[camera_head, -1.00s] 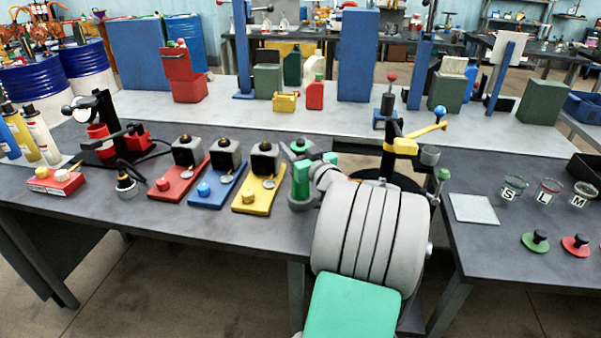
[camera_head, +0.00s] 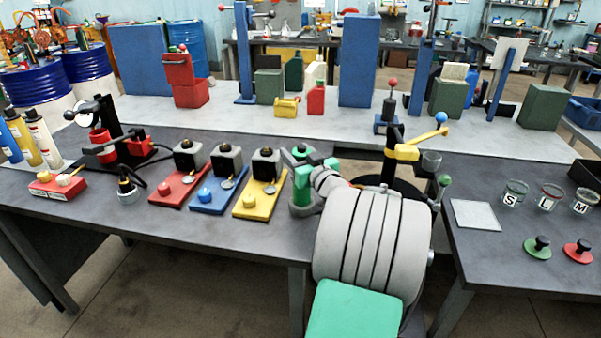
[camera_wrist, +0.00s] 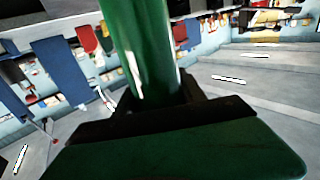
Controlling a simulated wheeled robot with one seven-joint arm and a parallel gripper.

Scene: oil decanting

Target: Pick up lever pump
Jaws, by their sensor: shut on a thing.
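A green upright body with a grey base, which I take for the lever pump (camera_head: 301,191), stands just right of the yellow plate near the bench's front edge. My gripper (camera_head: 310,161) is at its upper part, partly hidden by my own arm. In the wrist view a glossy green cylinder of the pump (camera_wrist: 140,45) rises between the dark jaws of my gripper (camera_wrist: 155,108). The jaws are shut on it. The pump looks upright. I cannot tell whether its base touches the bench.
Red (camera_head: 180,190), blue (camera_head: 216,200) and yellow (camera_head: 251,208) plates with grey blocks lie left of the pump. A yellow-armed device with a blue ball (camera_head: 405,151) stands close on the right. A grey square (camera_head: 475,215) and lettered jars (camera_head: 514,194) are farther right.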

